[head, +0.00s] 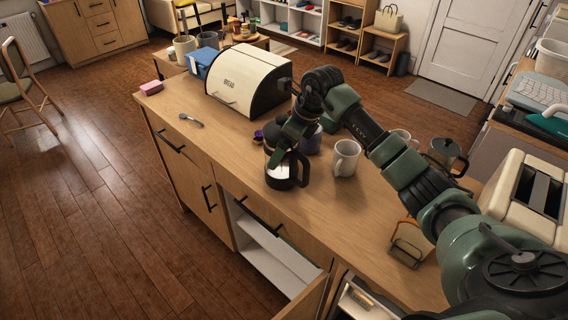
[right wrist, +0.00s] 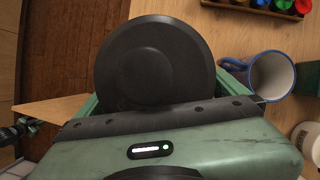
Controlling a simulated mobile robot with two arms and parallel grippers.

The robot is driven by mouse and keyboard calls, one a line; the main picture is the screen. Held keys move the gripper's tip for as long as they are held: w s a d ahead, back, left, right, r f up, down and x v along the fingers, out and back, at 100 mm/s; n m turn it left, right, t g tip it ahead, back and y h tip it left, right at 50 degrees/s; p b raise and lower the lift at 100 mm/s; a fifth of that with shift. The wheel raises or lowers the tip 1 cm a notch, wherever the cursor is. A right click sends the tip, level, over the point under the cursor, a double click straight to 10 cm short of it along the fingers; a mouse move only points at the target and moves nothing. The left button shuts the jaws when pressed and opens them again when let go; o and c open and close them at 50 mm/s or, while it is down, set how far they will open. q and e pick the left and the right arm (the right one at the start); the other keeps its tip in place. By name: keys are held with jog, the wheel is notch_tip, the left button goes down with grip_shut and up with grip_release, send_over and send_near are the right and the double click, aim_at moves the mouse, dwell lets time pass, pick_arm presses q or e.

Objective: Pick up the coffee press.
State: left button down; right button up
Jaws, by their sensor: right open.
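The coffee press (head: 281,181) stands upright on the wooden counter near its front edge. It has a clear glass body, a black base and a black handle on its right side. In the right wrist view a round black lid (right wrist: 153,58) lies in front of the gripper (right wrist: 165,88), with green finger parts showing on both sides. The right gripper is open. My left gripper is in neither view.
A white mug (head: 346,158) stands close right of the press; a blue-rimmed mug (right wrist: 271,76) shows in the wrist view. A bread box (head: 247,80) is behind left. A dark pot (head: 446,155) and a toaster (head: 528,190) are right. A cupboard door (head: 309,298) hangs open below.

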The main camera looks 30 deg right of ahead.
jog(key=c, duration=2.1)
jog(key=shift+o, duration=0.2)
jog(key=shift+r, duration=0.1)
jog(key=shift+r, duration=0.1)
